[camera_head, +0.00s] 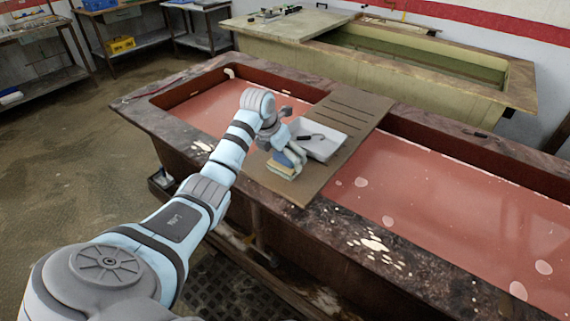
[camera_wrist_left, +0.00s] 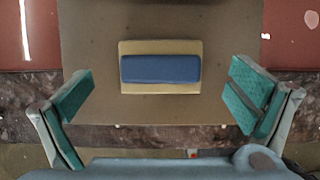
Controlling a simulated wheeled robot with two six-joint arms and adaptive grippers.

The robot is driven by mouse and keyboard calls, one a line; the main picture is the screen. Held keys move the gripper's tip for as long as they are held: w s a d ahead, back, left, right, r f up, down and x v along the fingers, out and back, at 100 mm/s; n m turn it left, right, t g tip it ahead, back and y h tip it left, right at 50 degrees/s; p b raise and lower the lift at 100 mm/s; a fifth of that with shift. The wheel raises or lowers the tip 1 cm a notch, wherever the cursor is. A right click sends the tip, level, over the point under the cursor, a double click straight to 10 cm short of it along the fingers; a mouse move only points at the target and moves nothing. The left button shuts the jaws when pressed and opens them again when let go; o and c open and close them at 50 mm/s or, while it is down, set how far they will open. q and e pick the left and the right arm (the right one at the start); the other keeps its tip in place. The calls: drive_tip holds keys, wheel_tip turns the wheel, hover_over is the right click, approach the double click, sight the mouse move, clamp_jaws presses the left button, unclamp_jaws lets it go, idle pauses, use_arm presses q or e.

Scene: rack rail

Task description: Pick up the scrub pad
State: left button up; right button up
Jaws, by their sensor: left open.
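The scrub pad (camera_head: 281,171) has a pale yellow base and a blue block on top. It lies on a brown board (camera_head: 300,190) laid across the red-filled tank. In the left wrist view the scrub pad (camera_wrist_left: 160,69) sits level, its long side across the picture, between the finger lines. My left gripper (camera_wrist_left: 162,80) is open, with a green-padded finger on each side and clear gaps to the pad. In the head view my left gripper (camera_head: 290,150) is over the pad and partly hides it. My right gripper is not in view.
A grey-white tray (camera_head: 322,146) with a dark-handled tool stands on the board close behind the pad. The board has slots at its far end. The stone tank rim (camera_head: 370,240) runs along the front. A second tank (camera_head: 420,75) stands behind.

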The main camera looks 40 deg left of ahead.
sight(282, 156)
use_arm(q)
drive_tip(key=x, duration=0.3)
drive_tip(key=shift+f, duration=0.15)
drive_tip(key=c, duration=1.2)
wheel_tip(282, 156, up, 20)
drive_tip(key=shift+r+p, duration=0.15)
drive_tip(key=shift+p, duration=0.25)
drive_tip(key=o, duration=0.5)
drive_tip(key=c, duration=0.4)
